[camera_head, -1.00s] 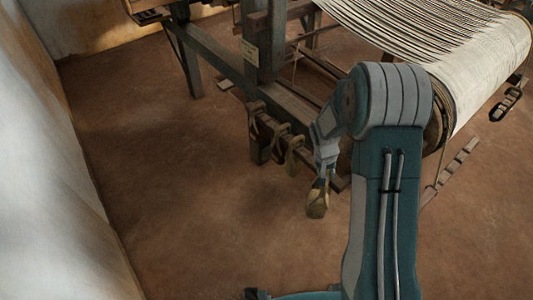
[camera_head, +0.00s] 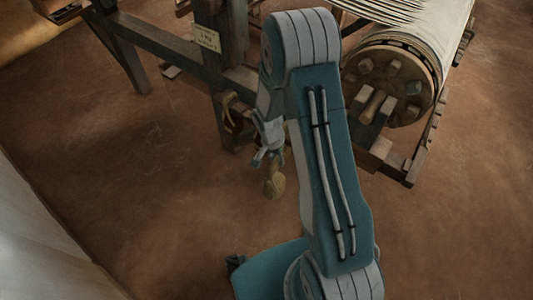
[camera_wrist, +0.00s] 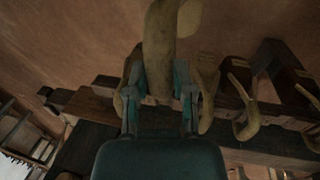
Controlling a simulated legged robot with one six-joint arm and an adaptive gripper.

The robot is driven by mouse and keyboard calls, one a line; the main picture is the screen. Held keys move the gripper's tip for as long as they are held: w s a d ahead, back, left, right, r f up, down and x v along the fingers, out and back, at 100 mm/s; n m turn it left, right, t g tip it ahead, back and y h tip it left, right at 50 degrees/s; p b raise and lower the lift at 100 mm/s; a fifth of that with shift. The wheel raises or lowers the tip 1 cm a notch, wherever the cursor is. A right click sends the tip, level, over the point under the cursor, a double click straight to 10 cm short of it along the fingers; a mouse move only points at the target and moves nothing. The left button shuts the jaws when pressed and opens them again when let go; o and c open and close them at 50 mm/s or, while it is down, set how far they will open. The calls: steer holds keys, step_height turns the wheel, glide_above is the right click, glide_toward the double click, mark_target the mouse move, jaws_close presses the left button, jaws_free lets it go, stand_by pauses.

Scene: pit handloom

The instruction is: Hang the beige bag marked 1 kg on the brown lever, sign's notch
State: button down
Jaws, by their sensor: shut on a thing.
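The beige bag (camera_head: 275,184) hangs below my gripper (camera_head: 270,156) in the head view, clear of the floor. In the wrist view my gripper (camera_wrist: 160,92) is shut on the bag's upper part (camera_wrist: 160,45), which runs up between the two fingers. No 1 kg mark is readable on it. A pale sign (camera_head: 206,38) with small dark writing is on the loom post, up and left of my gripper; I cannot read it surely. The brown lever and its notch cannot be told apart from the loom's dark beams, partly hidden behind my arm.
Other beige bags (camera_head: 229,108) hang at the loom's side rail, left of my gripper; bag straps on wooden pegs show right of it in the wrist view (camera_wrist: 244,108). The big wooden roller (camera_head: 393,82) stands right of my arm. The floor at left is bare.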

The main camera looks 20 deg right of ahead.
mark_target(270, 172)
steer(key=shift+s+d, duration=0.25)
steer(key=shift+d, duration=0.1)
steer(key=shift+s+a, duration=0.15)
steer(key=a, duration=0.1)
steer(key=s+a, duration=0.1)
steer(key=a, duration=0.1)
steer(key=shift+s+a, duration=0.3)
steer(key=shift+s, duration=0.1)
steer(key=shift+s+a+r, duration=0.1)
steer(key=shift+s, duration=0.4)
steer(key=shift+s+a, duration=0.2)
steer(key=s+a, duration=0.5)
steer(key=a, duration=0.2)
steer(key=shift+s+r, duration=0.35)
steer(key=shift+r, duration=0.1)
